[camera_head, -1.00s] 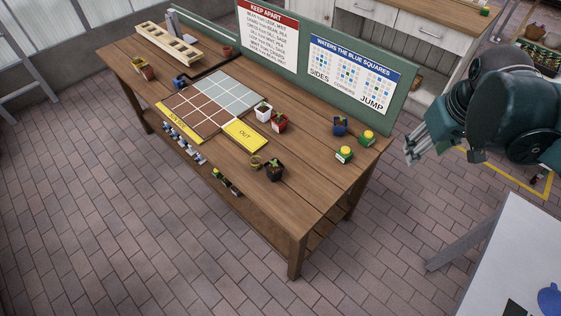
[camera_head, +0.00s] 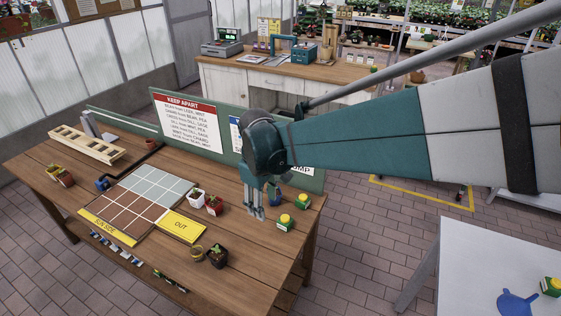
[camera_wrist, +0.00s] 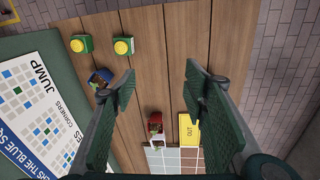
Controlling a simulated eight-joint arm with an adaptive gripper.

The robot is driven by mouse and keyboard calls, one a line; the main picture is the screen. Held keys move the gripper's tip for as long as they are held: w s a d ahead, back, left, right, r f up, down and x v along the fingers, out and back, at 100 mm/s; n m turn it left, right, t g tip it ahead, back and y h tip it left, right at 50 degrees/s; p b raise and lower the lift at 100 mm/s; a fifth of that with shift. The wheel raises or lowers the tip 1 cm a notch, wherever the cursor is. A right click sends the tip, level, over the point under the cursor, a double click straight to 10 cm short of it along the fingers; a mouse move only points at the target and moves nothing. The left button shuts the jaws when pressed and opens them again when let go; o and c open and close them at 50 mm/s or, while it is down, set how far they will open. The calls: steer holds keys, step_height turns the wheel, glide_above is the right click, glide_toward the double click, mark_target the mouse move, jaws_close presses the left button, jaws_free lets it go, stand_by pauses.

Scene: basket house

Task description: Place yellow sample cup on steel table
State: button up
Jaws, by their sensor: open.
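Two green cups with round yellow tops stand upright near the right end of the wooden table: a nearer one (camera_head: 284,222) and a farther one (camera_head: 302,200). They also show in the wrist view, one left (camera_wrist: 81,44) and one right (camera_wrist: 123,46). I cannot tell which is the yellow sample cup. The pale steel table (camera_head: 455,275) is at lower right, with a similar cup (camera_head: 550,286) at its edge. My gripper (camera_head: 256,212) is open and empty above the wooden table, left of the two cups. Its fingers (camera_wrist: 160,72) are apart from them.
The wooden table (camera_head: 250,280) also holds a blue pot (camera_wrist: 101,78), a red pot (camera_head: 213,205), a dark plant pot (camera_head: 217,256) and a tiled grid (camera_head: 150,195). A green signboard (camera_head: 190,125) stands along its back. A blue object (camera_head: 517,303) lies on the steel table.

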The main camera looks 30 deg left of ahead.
steer(key=s+a+f+n, duration=0.2)
steer(key=s+a+f, duration=0.2)
steer(key=a, duration=0.3)
steer(key=s+a+f+n, duration=0.1)
steer(key=s+a+f, duration=0.25)
steer(key=a, duration=0.35)
steer(key=n+h, duration=0.2)
steer(key=n, duration=0.1)
glide_above(197, 252)
steer(key=s, duration=0.1)
steer(key=shift+g, duration=0.4)
steer(key=f, duration=0.7)
steer(key=shift+s+d+f, duration=0.15)
steer(key=shift+d+f, duration=0.1)
steer(key=shift+f, duration=0.1)
steer(key=shift+f, duration=0.15)
steer(key=shift+d+f, duration=0.15)
steer(key=shift+f, duration=1)
steer(key=shift+f, duration=0.1)
steer(key=shift+w+d+f+b, duration=0.15)
steer(key=shift+f+b, duration=0.1)
steer(key=shift+f, duration=1)
steer(key=shift+w+d+f+b, duration=0.1)
steer(key=shift+f+b, duration=0.1)
steer(key=shift+f, duration=1.05)
steer(key=shift+c, duration=0.6)
